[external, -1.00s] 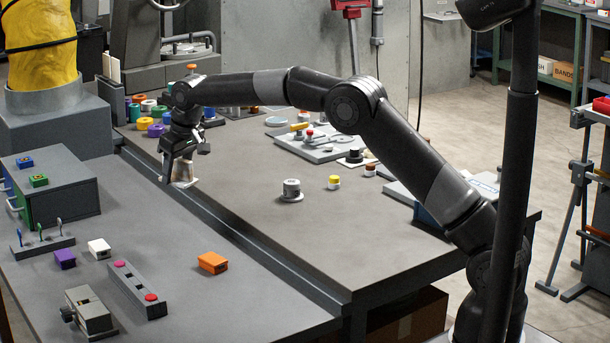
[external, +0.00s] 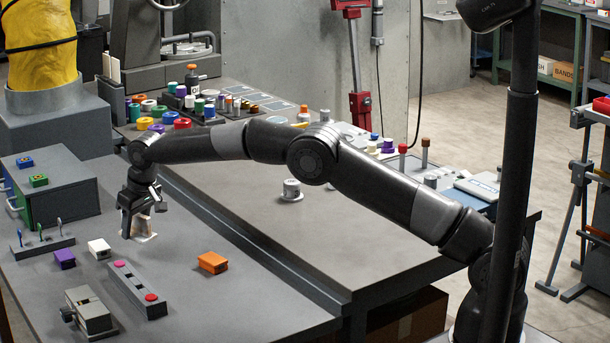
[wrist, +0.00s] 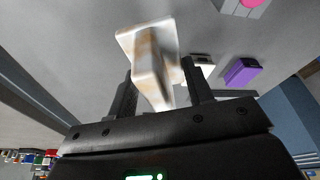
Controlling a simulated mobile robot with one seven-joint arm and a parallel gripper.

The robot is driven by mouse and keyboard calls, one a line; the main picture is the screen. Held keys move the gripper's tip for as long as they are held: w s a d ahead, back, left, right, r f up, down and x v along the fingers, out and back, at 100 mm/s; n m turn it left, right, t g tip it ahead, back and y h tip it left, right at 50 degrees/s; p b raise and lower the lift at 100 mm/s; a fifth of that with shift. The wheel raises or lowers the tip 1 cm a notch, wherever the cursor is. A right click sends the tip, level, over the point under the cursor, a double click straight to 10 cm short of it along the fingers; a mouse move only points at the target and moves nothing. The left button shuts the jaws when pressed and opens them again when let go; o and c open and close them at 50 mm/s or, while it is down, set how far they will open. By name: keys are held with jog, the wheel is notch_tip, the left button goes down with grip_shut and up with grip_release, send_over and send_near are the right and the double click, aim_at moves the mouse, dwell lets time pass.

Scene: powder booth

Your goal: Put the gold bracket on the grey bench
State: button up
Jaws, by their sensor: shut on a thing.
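My gripper (external: 136,218) is shut on the bracket (external: 145,229), over the left bench. The bracket looks pale, almost white, with tan-gold patches. In the wrist view the bracket (wrist: 146,48) has a flat plate and an upright part between the two fingers (wrist: 160,88). The grey bench (external: 205,305) lies below it. The bracket's lower edge is at or close above the bench top; I cannot tell if it touches.
A white block (external: 99,248), a purple block (external: 65,259) and an orange block (external: 212,262) sit nearby. A drawer cabinet (external: 62,192) stands left. Bench between bar and orange block is clear.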

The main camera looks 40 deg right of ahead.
aim_at(132, 239)
jog(key=shift+a+f, duration=0.35)
jog(key=shift+a, duration=0.25)
jog(key=shift+a+f, duration=0.3)
jog(key=shift+a, duration=0.3)
jog(key=shift+f, duration=2)
jog(key=shift+f, duration=0.2)
jog(key=o, duration=1.2)
jog(key=shift+d+f, duration=0.1)
jog(key=shift+f, duration=0.05)
jog(key=v, duration=1.2)
jog(key=shift+r, duration=0.3)
